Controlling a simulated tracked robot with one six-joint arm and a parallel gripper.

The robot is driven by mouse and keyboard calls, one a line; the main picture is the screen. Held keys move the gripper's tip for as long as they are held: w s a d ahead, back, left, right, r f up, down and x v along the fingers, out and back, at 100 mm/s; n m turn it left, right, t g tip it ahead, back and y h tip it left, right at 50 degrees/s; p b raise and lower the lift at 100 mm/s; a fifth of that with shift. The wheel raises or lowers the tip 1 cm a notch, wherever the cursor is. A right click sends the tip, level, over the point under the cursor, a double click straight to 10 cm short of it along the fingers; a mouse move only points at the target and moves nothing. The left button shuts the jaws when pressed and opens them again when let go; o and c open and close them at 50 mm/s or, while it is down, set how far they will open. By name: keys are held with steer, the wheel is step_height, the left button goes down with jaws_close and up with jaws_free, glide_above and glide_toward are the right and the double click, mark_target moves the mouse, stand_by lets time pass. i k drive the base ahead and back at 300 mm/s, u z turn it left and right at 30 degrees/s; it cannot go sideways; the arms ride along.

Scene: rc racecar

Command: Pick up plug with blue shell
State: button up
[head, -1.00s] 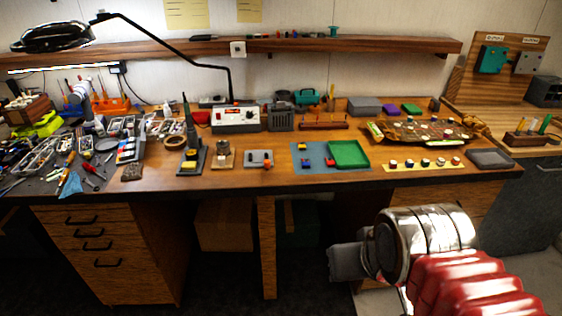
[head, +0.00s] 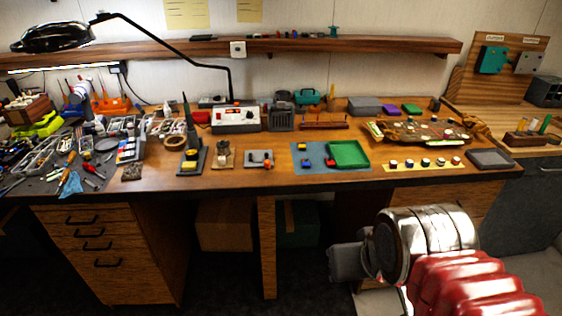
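A small piece that looks blue (head: 306,163) lies on the blue mat (head: 318,167) at the middle of the bench. A small red piece (head: 330,162) lies to its right, beside the green tray (head: 367,160). They are too small for me to tell plug shapes. A yellow strip (head: 434,166) to the right holds several small capped pieces, some dark or bluish. My gripper (head: 343,263) is low at the right, in front of the bench and below its top, well apart from these pieces. Its fingers are seen from behind, so their opening is hidden.
The wooden bench (head: 270,185) has a dark front edge between my arm and the pieces. A brown board (head: 420,133) and dark grey tray (head: 490,159) stand at the right. Tools crowd the left side. A black lamp arm (head: 180,44) reaches over the bench.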

mark_target(307, 165)
steer(key=u, duration=0.65)
steer(key=i, duration=1.45)
steer(key=z, duration=0.1)
